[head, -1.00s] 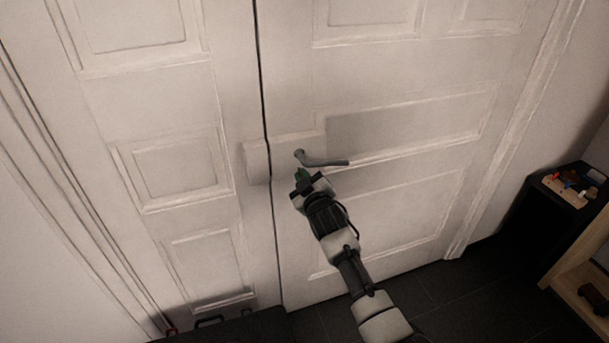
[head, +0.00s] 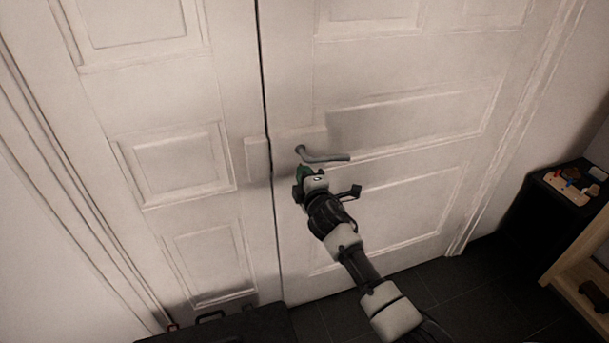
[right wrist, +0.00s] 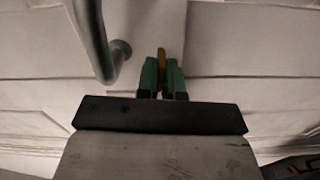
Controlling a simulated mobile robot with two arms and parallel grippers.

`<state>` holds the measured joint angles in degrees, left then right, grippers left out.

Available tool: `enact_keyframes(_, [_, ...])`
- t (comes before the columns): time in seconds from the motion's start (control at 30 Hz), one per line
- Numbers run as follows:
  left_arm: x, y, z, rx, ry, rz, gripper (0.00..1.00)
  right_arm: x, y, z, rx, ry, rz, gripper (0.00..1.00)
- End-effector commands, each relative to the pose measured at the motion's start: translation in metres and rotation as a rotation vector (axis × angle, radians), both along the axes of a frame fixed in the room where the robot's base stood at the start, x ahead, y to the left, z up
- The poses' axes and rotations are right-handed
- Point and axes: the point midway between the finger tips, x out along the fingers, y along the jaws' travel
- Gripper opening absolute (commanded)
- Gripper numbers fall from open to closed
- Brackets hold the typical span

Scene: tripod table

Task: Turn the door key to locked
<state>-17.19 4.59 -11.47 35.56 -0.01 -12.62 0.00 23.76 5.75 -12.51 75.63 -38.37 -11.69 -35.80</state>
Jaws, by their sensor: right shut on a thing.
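The white double door (head: 400,170) stands closed, with a grey lever handle (head: 325,157) on its right leaf. My right gripper (head: 302,174) is just below the handle's pivot, up against the lock plate. In the right wrist view, its green fingertips (right wrist: 162,77) are shut on a yellow-brown key (right wrist: 162,58). The handle (right wrist: 93,40) shows there to the left of the fingers, apart from them. The fingers and the wrist hide most of the key, and the keyhole cannot be made out. My left gripper is not in view.
A dark cabinet (head: 551,205) with small coloured items on top stands at the right, near a wooden shelf (head: 585,262). A dark surface with a handle (head: 210,317) lies at the bottom left. Dark tiled floor is free right of my arm.

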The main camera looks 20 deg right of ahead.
Motion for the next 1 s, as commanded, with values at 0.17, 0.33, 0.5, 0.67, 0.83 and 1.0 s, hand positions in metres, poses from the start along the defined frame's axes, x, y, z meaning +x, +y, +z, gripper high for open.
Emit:
enact_keyframes(0.17, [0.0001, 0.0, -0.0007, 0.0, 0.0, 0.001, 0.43, -0.0001, 0.0004, -0.001, -0.074, -0.002, 0.001, 0.0])
enact_keyframes(0.33, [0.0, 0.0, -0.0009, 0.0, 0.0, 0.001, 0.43, -0.0002, 0.0004, -0.0013, -0.112, -0.003, 0.001, 0.0])
enact_keyframes(0.5, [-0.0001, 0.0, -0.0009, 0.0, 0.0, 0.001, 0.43, -0.0002, 0.0003, -0.0014, -0.125, -0.003, 0.0, 0.0])
enact_keyframes(0.67, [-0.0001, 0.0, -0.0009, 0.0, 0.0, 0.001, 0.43, -0.0002, 0.0004, -0.0015, -0.127, -0.002, 0.0, 0.0])
enact_keyframes(0.83, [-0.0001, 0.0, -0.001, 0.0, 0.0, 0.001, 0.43, -0.0002, 0.0004, -0.0015, -0.127, -0.002, 0.0, 0.08])
enact_keyframes(1.0, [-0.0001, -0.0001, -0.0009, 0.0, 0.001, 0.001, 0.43, -0.0002, 0.0002, -0.0013, -0.125, -0.003, 0.0, 0.32])
